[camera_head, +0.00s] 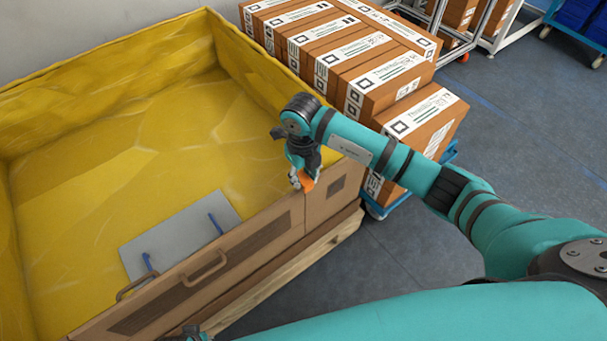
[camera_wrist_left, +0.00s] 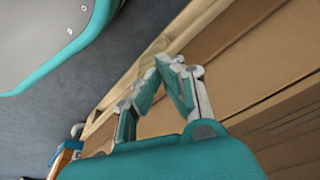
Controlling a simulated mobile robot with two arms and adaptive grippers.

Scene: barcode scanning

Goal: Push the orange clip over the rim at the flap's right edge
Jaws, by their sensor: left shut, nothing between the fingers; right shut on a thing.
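The orange clip (camera_head: 305,181) is at the rim of the big cardboard box, near the right edge of the front flap (camera_head: 265,237). My right gripper (camera_head: 300,174) is shut on the clip from above. The fingers hide part of the clip, so I cannot tell how far it sits over the rim. My left gripper (camera_wrist_left: 169,62) is shut and empty in the left wrist view. Its fingertips are close together in front of the wooden pallet edge (camera_wrist_left: 188,28) and the box's cardboard side (camera_wrist_left: 235,62).
The box has a yellow liner (camera_head: 75,185) and a grey panel (camera_head: 178,236) lying inside. Handles (camera_head: 205,268) stand along the flap. Stacked labelled cartons (camera_head: 375,62) on a blue cart stand close behind my right arm. The floor at right (camera_head: 535,130) is clear.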

